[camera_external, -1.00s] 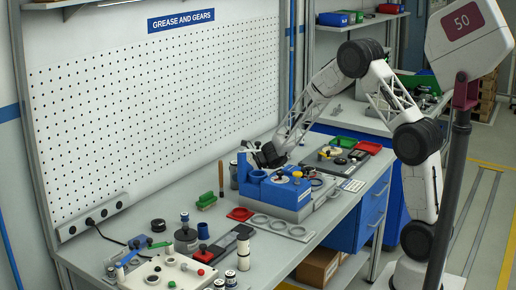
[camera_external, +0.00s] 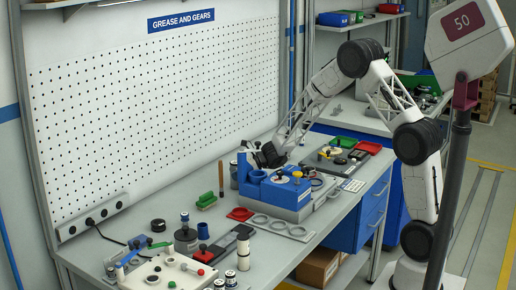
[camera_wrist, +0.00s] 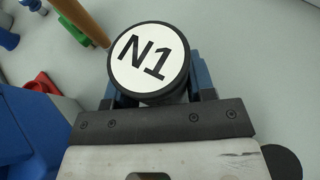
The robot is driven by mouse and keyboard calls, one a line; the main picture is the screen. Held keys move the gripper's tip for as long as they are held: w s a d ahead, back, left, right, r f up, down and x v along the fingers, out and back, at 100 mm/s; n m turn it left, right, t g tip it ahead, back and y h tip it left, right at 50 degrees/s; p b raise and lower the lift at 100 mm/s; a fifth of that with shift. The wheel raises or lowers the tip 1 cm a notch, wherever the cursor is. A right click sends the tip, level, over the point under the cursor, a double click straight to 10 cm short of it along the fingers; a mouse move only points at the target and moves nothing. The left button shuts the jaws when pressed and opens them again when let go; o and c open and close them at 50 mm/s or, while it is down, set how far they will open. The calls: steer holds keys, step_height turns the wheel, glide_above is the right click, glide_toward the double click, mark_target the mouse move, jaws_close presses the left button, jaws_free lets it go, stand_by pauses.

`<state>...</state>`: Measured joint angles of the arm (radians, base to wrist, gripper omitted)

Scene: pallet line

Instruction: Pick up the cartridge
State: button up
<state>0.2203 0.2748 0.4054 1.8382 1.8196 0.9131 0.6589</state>
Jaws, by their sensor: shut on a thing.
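The cartridge (camera_wrist: 148,60) is a round black cylinder with a white top marked "N1", seen from above in the wrist view. My gripper (camera_wrist: 157,95) has its blue-grey fingers on either side of it and is shut on it. The cartridge's lower part is mostly hidden below its top. In the external view my gripper (camera_external: 254,156) is at the far-left side of the blue fixture. The cartridge is too small and covered there to make out clearly.
The blue fixture (camera_external: 285,192) stands close beside my gripper. A green brush (camera_external: 207,201) with an upright wooden handle (camera_wrist: 82,20) is near the cartridge. Several cylinders and a cream box (camera_external: 165,275) crowd the near end. The pegboard (camera_external: 150,120) bounds the back.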

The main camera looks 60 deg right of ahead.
steer(key=shift+r, duration=0.1)
steer(key=shift+r, duration=4.95)
